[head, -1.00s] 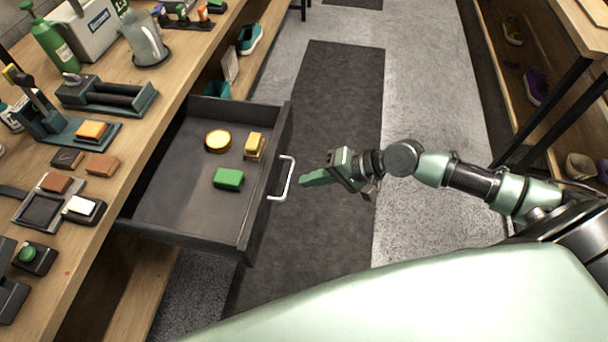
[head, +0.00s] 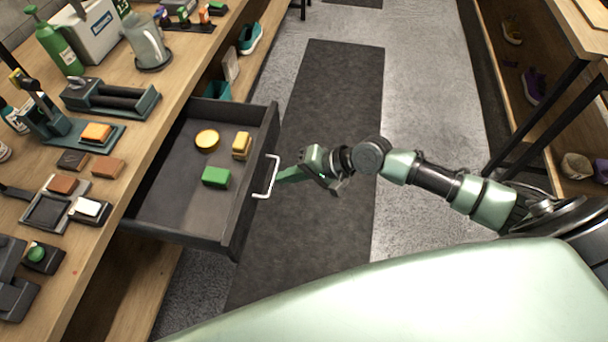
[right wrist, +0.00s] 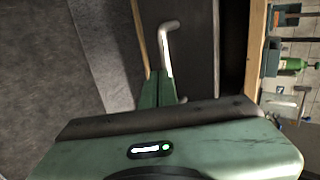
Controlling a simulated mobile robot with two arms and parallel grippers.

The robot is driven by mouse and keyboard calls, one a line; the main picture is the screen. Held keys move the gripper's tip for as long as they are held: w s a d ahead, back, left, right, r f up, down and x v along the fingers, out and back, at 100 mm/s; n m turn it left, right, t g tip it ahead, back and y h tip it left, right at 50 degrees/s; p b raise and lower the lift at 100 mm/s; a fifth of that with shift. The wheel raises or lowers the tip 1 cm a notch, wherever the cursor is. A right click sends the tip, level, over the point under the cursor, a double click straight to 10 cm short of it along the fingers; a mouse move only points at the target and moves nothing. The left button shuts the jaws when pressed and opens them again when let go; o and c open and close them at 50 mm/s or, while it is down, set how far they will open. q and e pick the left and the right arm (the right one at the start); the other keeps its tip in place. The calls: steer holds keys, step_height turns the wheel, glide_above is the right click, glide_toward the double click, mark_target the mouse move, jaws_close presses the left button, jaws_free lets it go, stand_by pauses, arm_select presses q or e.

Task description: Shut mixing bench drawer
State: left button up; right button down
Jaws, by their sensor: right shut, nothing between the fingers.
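The dark grey drawer (head: 180,212) of the wooden mixing bench (head: 150,107) stands open over the aisle. Its pale handle (head: 268,177) is on the front panel. Inside lie a round yellow tin (head: 207,140), a yellow block (head: 241,146) and a green block (head: 215,177). My right gripper (head: 281,175) is shut and empty, its fingertips at the handle, touching or nearly so. In the right wrist view the shut fingers (right wrist: 158,85) point at the handle (right wrist: 165,48). My left gripper is not in view.
The bench top holds a green bottle (head: 57,45), a clear jug (head: 146,45), a roller stand (head: 110,98) and several small blocks. A dark mat (head: 335,120) runs along the open aisle. A shoe rack (head: 545,60) stands at right.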

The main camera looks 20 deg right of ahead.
mark_target(247, 166)
steer(key=w+a, duration=0.2)
steer(key=a, duration=0.1)
steer(key=w+a+p, duration=0.1)
steer(key=w+a, duration=0.1)
steer(key=a, duration=0.1)
steer(key=w+a, duration=0.2)
steer(key=a, duration=0.2)
steer(key=shift+w+r+p, duration=0.1)
steer(key=shift+w+p, duration=0.25)
steer(key=shift+p, duration=0.05)
steer(key=w+a, duration=0.2)
steer(key=a, duration=0.1)
steer(key=w+a+b, duration=0.1)
steer(key=w+a, duration=0.1)
steer(key=a, duration=0.2)
steer(key=w+a+b, duration=0.1)
steer(key=w+a, duration=0.2)
steer(key=shift+a+f, duration=0.2)
steer(key=shift+a, duration=0.05)
steer(key=shift+w+a+b, duration=0.35)
steer(key=shift+w+a, duration=0.1)
steer(key=shift+a, duration=0.1)
steer(key=shift+a+r, duration=0.1)
steer(key=shift+r, duration=0.1)
steer(key=shift+r, duration=0.1)
